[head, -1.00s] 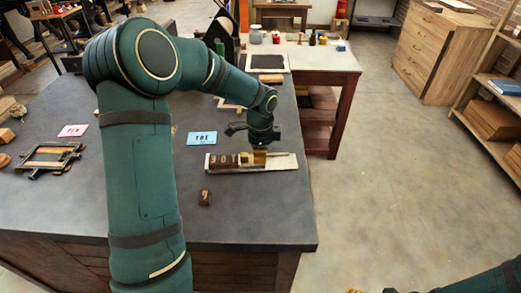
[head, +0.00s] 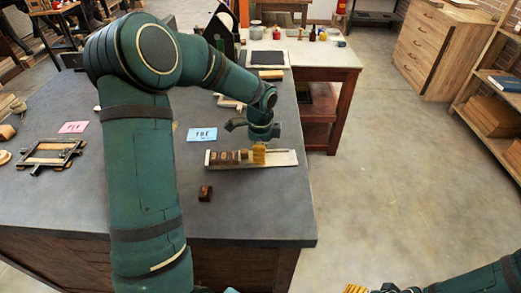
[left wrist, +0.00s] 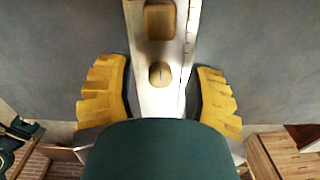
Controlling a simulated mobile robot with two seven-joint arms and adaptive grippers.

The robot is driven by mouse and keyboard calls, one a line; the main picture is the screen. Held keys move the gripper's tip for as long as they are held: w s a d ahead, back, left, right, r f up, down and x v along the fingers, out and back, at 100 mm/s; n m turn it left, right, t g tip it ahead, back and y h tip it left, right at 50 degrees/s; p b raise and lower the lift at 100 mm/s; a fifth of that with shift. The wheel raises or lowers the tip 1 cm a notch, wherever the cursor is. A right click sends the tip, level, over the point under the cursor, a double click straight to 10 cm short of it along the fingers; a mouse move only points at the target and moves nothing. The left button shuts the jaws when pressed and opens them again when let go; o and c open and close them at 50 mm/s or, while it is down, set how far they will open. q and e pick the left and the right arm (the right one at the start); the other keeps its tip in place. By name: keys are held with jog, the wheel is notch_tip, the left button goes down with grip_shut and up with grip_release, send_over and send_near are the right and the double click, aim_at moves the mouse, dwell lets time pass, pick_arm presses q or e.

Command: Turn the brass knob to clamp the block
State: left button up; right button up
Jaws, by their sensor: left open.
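The metal holder (head: 284,158) lies on the dark bench top, with dark brown letter blocks (head: 225,157) in its left part. In the left wrist view, the round brass knob (left wrist: 160,75) with a slot sits on the holder (left wrist: 150,101), just below a larger brass piece (left wrist: 160,20). My left gripper (head: 259,154) is low over the holder's middle. Its ridged yellow fingers stand apart on either side of the holder, with the knob between them and clear gaps. My right gripper (head: 356,289) shows only as yellow fingertips at the bottom edge; its opening is unclear.
A loose brown block (head: 205,193) stands in front of the holder. A blue card (head: 202,134), a pink card (head: 74,127) and a wooden frame (head: 50,154) lie on the bench (head: 255,210). Open floor is to the right.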

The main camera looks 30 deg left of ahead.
pick_arm(q)
notch_tip(320, 180, up, 12)
jog(key=shift+s, duration=0.15)
dwell(0.4)
dwell(0.4)
